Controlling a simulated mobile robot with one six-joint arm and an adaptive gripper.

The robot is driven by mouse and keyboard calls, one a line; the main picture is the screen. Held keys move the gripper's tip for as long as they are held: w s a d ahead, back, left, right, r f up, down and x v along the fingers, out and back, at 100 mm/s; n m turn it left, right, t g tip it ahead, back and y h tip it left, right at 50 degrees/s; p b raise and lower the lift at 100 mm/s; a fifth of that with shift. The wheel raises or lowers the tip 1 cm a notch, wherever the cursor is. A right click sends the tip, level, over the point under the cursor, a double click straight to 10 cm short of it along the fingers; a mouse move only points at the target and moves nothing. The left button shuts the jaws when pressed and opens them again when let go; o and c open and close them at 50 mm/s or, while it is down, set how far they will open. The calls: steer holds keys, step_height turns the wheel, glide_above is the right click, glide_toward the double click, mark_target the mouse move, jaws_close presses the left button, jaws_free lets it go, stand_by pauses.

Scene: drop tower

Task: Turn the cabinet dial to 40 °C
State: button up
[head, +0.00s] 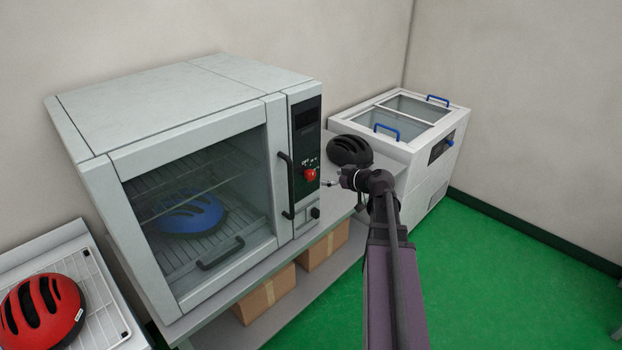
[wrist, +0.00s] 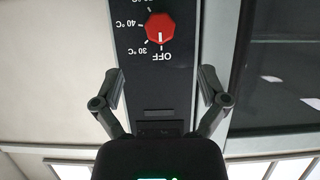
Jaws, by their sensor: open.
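The cabinet (head: 188,88) is a grey box with a glass door and a black control panel on its right side. Its red dial (head: 310,175) sits midway down the panel. In the wrist view, which is upside down, the red dial (wrist: 160,27) shows printed marks OFF, 30 °C, 40 °C and one more cut off by the frame edge. A white mark on the dial points at OFF. My gripper (wrist: 158,82) is open and empty, its fingers either side of the panel, apart from the dial. In the head view my gripper (head: 336,183) is just right of the dial.
A blue helmet (head: 190,213) lies inside the cabinet behind the closed door with a black handle (head: 287,185). A black helmet (head: 350,151) is behind my gripper. A white chest (head: 428,178) with blue handles stands right. A red helmet (head: 45,305) lies front left. Green floor is free.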

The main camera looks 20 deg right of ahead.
mark_target(313, 176)
steer(key=b+x, duration=0.3)
steer(key=x, duration=0.7)
steer(key=shift+w+f, duration=0.1)
steer(key=shift+w, duration=0.05)
steer(key=c, duration=1.1)
